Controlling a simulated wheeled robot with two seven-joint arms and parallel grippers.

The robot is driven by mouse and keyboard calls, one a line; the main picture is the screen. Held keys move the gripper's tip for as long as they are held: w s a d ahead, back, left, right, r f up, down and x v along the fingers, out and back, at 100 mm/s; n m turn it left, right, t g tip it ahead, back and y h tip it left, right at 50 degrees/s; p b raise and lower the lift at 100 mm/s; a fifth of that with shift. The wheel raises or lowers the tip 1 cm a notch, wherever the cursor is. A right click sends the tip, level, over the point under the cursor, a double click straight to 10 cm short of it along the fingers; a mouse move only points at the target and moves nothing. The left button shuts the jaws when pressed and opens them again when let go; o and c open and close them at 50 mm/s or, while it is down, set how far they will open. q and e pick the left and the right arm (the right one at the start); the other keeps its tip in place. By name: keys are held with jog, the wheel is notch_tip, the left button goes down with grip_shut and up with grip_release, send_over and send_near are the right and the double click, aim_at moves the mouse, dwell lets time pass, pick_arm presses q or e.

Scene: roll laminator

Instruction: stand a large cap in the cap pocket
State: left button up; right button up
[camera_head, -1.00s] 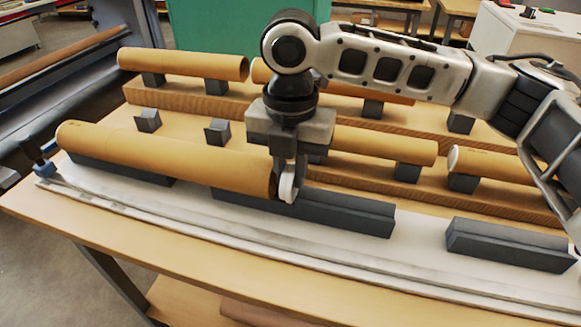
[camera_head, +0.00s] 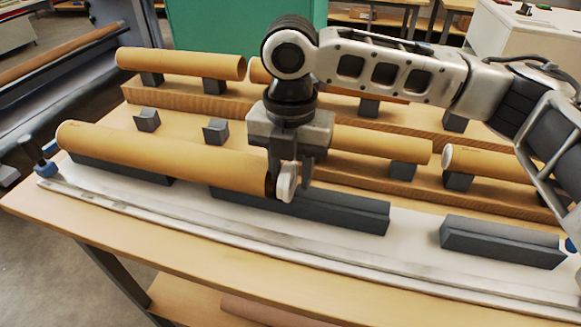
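My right gripper (camera_head: 290,172) comes in from the right and points down over the middle of the white bed. It is shut on a white round cap (camera_head: 287,183), which stands on edge between the fingers. The cap is just right of the open right end of a long brown tube (camera_head: 165,155). I cannot tell whether cap and tube touch. A dark block (camera_head: 340,212) lies under and right of the cap. I cannot make out a cap pocket for certain. My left gripper is not in view.
More brown tubes (camera_head: 180,63) lie on dark supports on wooden steps behind. Another dark block (camera_head: 500,242) sits at the right of the white bed (camera_head: 415,250). Blue-based handles (camera_head: 46,168) stand at the bed's left end. The bed between the two right blocks is clear.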

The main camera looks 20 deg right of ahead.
jog(key=shift+w+a, duration=0.1)
jog(key=shift+a, duration=0.1)
notch_tip(320, 180, up, 16)
jog(key=p, duration=0.1)
jog(key=shift+d, duration=0.15)
dwell(0.4)
